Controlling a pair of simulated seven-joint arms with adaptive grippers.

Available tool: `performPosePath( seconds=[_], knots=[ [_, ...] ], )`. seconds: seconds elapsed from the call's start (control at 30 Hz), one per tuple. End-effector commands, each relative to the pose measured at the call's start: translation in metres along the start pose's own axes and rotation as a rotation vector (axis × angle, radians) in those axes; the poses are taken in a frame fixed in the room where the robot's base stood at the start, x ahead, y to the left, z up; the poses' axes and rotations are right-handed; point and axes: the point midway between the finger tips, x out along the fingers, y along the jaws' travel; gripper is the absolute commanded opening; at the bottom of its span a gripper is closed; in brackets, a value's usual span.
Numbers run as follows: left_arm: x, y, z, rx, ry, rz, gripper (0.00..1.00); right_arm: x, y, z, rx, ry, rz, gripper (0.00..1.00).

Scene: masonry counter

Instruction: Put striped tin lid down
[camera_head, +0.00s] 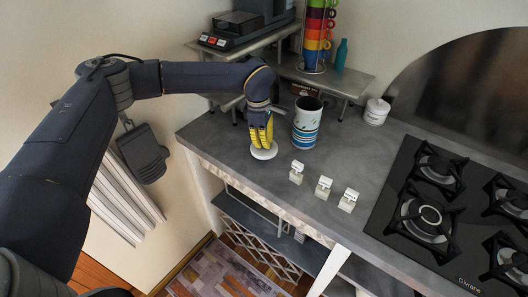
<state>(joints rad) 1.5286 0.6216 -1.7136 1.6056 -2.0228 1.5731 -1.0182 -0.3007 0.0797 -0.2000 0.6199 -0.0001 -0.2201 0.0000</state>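The striped tin (305,128) stands upright on the grey counter, white with blue bands. Its top is open and dark inside. The lid (264,154) is a small white disc just left of the tin, at the counter surface. I cannot tell if it rests fully on the counter or hovers slightly above it. My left gripper (263,144) comes down from above with its yellow fingers close together at the lid's top middle, seemingly shut on it. The fingers hide the lid's grip point. My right gripper is not in view.
Three small white holders (323,188) stand along the counter's front. A black gas hob (396,215) is at right. A raised shelf (345,80) behind bears stacked coloured cups (316,40) and a teal bottle (341,55). A white jar (376,112) stands behind right. Counter (230,140) left of the lid is clear.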

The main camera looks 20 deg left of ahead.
Motion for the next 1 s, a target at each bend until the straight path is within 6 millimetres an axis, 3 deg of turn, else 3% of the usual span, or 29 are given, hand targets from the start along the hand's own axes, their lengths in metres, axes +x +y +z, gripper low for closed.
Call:
performPosePath(
  seconds=[0.17,0.43,0.9,1.0],
  knots=[
    [0.009,0.0,-0.001,0.0,0.0,-0.001,0.0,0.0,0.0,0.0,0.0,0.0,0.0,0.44],
    [0.04,-0.001,-0.004,-0.001,0.0,-0.002,0.0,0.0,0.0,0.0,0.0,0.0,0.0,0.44],
    [0.046,0.0,-0.005,-0.001,0.0,0.0,0.0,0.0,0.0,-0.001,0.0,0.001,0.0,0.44],
    [0.045,0.0,-0.005,0.0,0.0,0.001,0.12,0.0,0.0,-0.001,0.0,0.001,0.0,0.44]
  ],
)
